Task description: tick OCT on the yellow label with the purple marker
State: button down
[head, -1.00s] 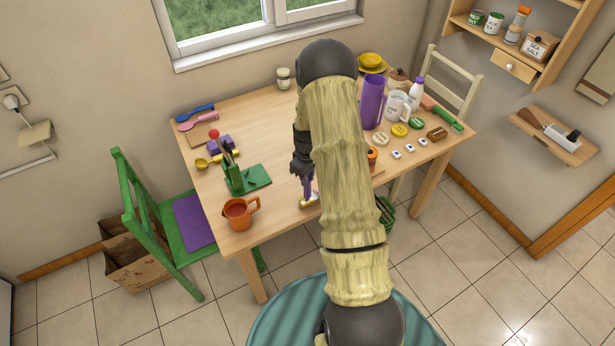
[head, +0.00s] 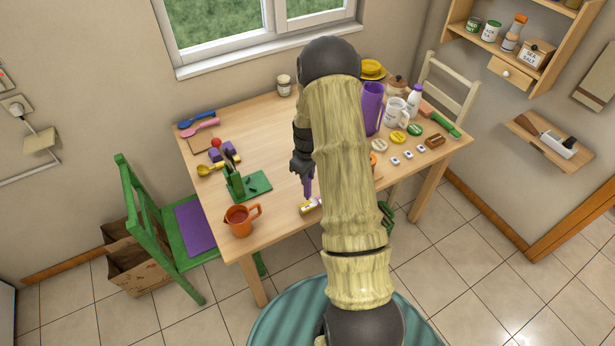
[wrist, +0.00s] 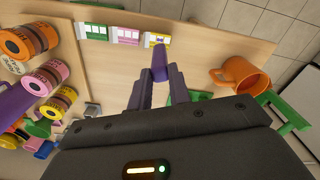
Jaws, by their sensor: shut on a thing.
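My gripper (wrist: 156,88) is shut on the purple marker (wrist: 160,62), whose end points toward the table's front edge in the wrist view. The marker also shows below my dark gripper (head: 304,172) in the head view. The yellow label (wrist: 157,38) lies at the table edge, just past the marker's end; it also shows in the head view (head: 311,204). The marker appears raised a little above it. The label's print and any tick on it are too small to read. A pink label (wrist: 126,36) and a green label (wrist: 90,31) lie beside it.
An orange mug (head: 239,221) stands left of the labels, with a green holder (head: 236,184) behind it.

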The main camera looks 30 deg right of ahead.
jog(key=shift+r+p, duration=0.65)
jog(key=shift+r, duration=0.65)
jog(key=shift+w+d+f, duration=0.1)
